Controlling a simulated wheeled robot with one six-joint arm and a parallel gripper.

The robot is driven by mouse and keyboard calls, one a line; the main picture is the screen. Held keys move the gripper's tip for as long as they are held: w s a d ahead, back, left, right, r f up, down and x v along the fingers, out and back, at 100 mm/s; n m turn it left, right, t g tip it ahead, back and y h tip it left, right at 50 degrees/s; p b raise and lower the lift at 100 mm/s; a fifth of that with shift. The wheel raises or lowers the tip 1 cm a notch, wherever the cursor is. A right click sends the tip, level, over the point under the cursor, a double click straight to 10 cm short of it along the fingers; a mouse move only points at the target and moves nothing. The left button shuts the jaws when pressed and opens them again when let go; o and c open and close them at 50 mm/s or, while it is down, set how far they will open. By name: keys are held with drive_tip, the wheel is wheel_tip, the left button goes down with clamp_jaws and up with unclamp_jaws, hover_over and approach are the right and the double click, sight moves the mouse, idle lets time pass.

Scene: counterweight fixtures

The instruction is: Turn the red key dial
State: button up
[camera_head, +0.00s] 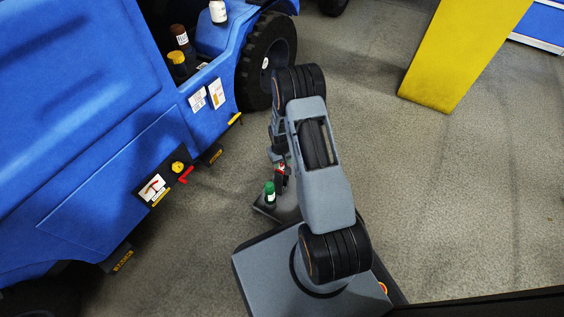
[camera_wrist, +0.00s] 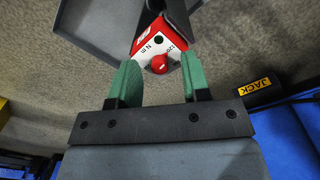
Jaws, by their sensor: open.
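In the wrist view, a red round knob (camera_wrist: 159,64) sits on a red box with a white marked face (camera_wrist: 160,42). My gripper (camera_wrist: 158,68) is open, its two green fingers apart on either side of the knob, with nothing seen gripped. Whether the fingers touch the knob I cannot tell. In the head view, a small red and black thing (camera_head: 281,172) shows beside my arm, probably the same box. The blue machine's panel also carries a red handle (camera_head: 186,175) beside a yellow knob (camera_head: 179,167).
The blue machine (camera_head: 100,150) fills the left, with bottles on top. A yellow post (camera_head: 450,60) stands at the upper right. The floor right of my arm is clear.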

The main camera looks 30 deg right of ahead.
clamp_jaws()
idle(0.3)
